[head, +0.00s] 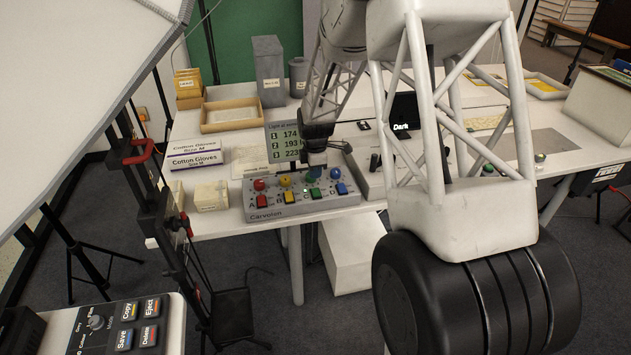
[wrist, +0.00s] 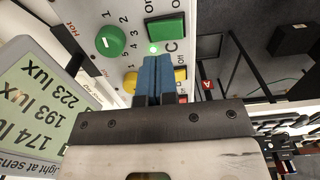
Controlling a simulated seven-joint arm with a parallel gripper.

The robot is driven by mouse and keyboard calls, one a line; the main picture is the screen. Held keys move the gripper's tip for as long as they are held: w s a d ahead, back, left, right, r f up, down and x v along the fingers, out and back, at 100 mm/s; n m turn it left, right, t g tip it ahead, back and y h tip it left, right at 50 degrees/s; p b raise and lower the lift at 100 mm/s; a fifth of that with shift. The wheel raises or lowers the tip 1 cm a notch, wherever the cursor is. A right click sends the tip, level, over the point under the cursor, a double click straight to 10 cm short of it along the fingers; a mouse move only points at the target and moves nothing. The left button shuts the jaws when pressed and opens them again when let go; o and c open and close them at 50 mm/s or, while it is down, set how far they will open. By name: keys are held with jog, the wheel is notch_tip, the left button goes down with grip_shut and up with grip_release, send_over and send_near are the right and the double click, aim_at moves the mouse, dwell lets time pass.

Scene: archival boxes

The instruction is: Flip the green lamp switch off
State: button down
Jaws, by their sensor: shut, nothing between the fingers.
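The green switch (head: 316,194) sits in the front row of the control box (head: 270,214), between the yellow switch (head: 290,197) and the blue switch (head: 341,189). In the wrist view the green switch (wrist: 166,27) is beside the letter C, with a green light (wrist: 153,48) glowing next to it. The green knob (wrist: 110,41) is to its left. My gripper (wrist: 157,60) is shut and empty, its blue fingertips just short of the green light and apart from the switch in the picture. Whether the fingertips touch the panel I cannot tell. The fingers partly cover the yellow switch (wrist: 181,76).
A lux display (head: 285,143) reading 174, 193 and 223 stands behind the box. Cotton glove boxes (head: 195,159) and small pale blocks (head: 210,195) lie to the left. The red switch (head: 262,201) is at the left of the row.

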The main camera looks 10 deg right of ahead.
notch_tip(320, 180, up, 9)
jog(key=w, duration=0.1)
dwell(0.3)
dwell(0.4)
jog(key=s+r+m+t, duration=0.1)
jog(key=s+r+m, duration=0.3)
jog(key=s+r, duration=0.55)
jog(key=s+r+m, duration=0.5)
jog(key=s+r, duration=0.1)
jog(key=s, duration=0.7)
jog(key=s+a+r+m+t, duration=0.1)
jog(key=s+m, duration=0.8)
jog(key=s, duration=1.5)
jog(key=shift+s+t, duration=0.3)
jog(key=shift+s, duration=0.1)
